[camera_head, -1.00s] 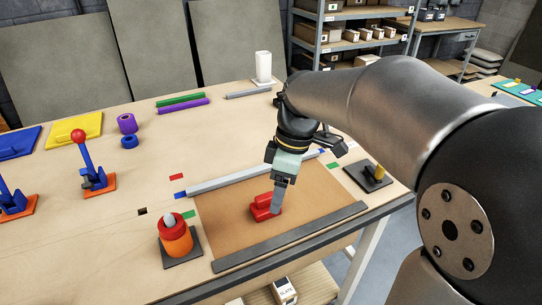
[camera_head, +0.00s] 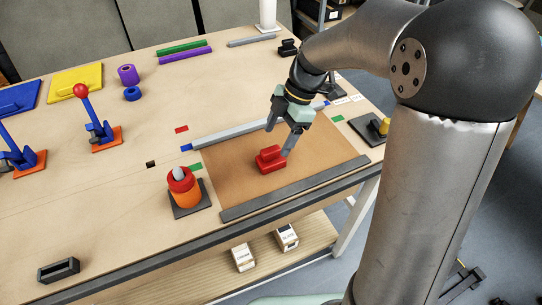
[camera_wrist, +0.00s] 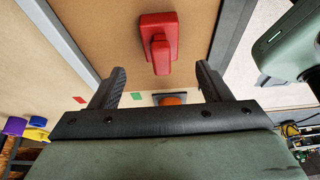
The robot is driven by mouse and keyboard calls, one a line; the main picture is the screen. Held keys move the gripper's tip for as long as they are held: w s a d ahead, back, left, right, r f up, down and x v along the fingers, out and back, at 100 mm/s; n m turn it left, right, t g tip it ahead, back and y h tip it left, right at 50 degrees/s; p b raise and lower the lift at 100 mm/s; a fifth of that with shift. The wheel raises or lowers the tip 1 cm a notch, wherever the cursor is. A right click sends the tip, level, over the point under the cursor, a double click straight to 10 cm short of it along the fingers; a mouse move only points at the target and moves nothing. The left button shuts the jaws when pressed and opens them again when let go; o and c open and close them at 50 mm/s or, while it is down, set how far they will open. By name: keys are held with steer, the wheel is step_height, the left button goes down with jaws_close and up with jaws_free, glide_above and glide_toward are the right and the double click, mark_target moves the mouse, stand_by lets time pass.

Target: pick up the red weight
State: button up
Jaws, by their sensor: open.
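The red weight (camera_head: 270,160) is a red block with a raised handle bar. It sits on the brown board (camera_head: 228,180) in the head view. In the wrist view the red weight (camera_wrist: 159,45) lies beyond the fingertips, between their lines. My gripper (camera_head: 280,140) is open and empty. It is above and beside the weight, with one fingertip overlapping the weight's right side in the head view. Whether it touches cannot be told. In the wrist view both fingers of my gripper (camera_wrist: 161,80) stand apart with nothing between them.
A grey bar (camera_head: 240,130) runs behind the board and a dark bar (camera_head: 295,188) along its front. An orange and red container (camera_head: 183,190) stands left on a dark plate. A yellow knob (camera_head: 384,127) on a dark base is at right. Blue levers (camera_head: 98,130) stand far left.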

mark_target(273, 148)
steer(key=shift+p+x, duration=0.9)
steer(key=shift+x, duration=2.3)
jaws_close()
